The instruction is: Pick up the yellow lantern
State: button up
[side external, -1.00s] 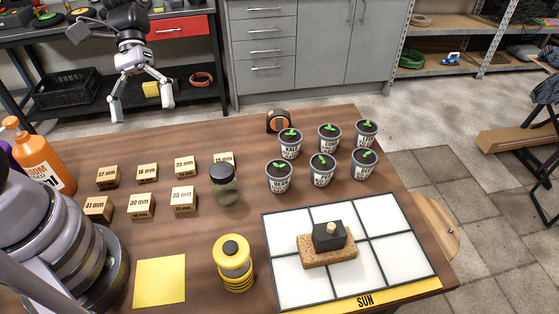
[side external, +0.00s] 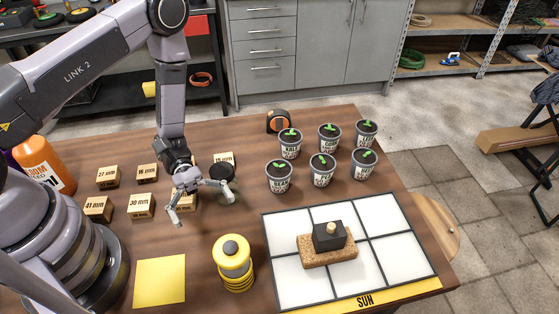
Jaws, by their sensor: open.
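The yellow lantern (side external: 235,263) stands upright on the wooden table, with a dark band around its middle and a yellow top with a dark centre. It is left of the white grid board. My gripper (side external: 204,205) is open and empty, its two fingers spread apart. It is above the table, behind and to the left of the lantern in the picture, and apart from it. The gripper partly covers a dark-lidded glass jar (side external: 222,171) and a wooden block.
The white grid board (side external: 381,217) holds a cork block with a black piece. Several seedling pots (side external: 323,170) and a tape measure (side external: 280,121) stand behind it. Several labelled wooden blocks (side external: 141,206) are at left. A yellow sheet (side external: 160,281) lies left of the lantern.

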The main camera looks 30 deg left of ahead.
aim_at(227, 242)
jog(key=shift+w+f+x, duration=0.1)
jog(key=shift+w+x, duration=0.05)
jog(key=shift+x, duration=1.3)
jog(key=shift+w+f+x, duration=0.1)
jog(key=shift+w+x, duration=0.05)
jog(key=shift+x, duration=1.25)
jog(key=shift+w+f+x, duration=0.1)
jog(key=shift+x, duration=1.35)
jog(key=shift+d, duration=0.15)
jog(key=c, duration=1.3)
